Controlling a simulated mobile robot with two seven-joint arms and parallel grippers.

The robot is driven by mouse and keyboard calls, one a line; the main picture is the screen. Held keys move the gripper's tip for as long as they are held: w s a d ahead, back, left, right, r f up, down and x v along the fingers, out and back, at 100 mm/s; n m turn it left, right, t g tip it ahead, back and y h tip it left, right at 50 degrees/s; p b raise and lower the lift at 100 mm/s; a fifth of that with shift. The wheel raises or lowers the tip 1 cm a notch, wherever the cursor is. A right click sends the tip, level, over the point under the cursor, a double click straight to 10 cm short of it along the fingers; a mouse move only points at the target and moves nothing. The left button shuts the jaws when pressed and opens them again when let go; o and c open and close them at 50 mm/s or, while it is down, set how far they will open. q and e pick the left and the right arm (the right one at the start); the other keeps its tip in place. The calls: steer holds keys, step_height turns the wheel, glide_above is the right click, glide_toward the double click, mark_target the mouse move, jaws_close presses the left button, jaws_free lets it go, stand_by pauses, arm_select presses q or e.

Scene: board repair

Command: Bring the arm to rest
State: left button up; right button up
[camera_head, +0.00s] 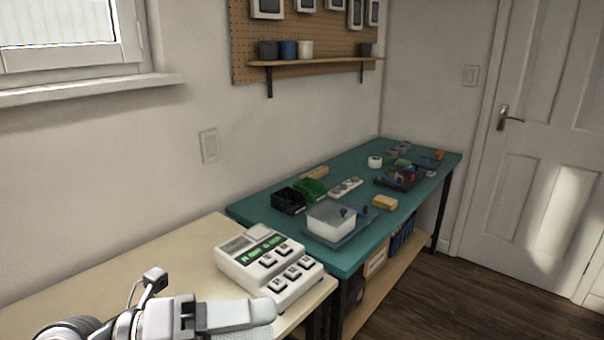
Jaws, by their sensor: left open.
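My left gripper (236,315) is in the lower left of the head view, over the front part of the light wooden table (60,305). It is open, and I see nothing between its fingers. Its fingers point to the right, just in front of a white device with a green display and several dark keys (269,264). I cannot tell whether the gripper touches anything. My right gripper is not in view.
A green-topped bench (349,261) stands beyond, bearing a whitish box (332,222), black bin (288,203), green bin (311,189), yellow block (384,202) and small parts. A shelf (318,62) with cups hangs above. Dark floor (470,300) is clear at right, before a door (545,150).

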arm_select(q)
steer(key=w+a+r+n+t, duration=0.3)
steer(key=a+r+n+t, duration=0.3)
steer(key=n+t, duration=0.7)
steer(key=w+a+f+n+y, duration=0.2)
steer(key=a+f+n+y, duration=1.05)
steer(key=n+y, duration=0.55)
steer(key=s+d+f+n+g+h, duration=0.1)
steer(key=s+f+n+g, duration=0.2)
steer(key=s+f+g, duration=1.35)
steer(key=w+d+f+t+h, duration=0.2)
steer(key=w+d+f+t, duration=0.1)
steer(key=f+t, duration=0.6)
steer(key=shift+d+f+p, duration=0.15)
steer(key=shift+f+p, duration=0.2)
steer(key=shift+f, duration=0.95)
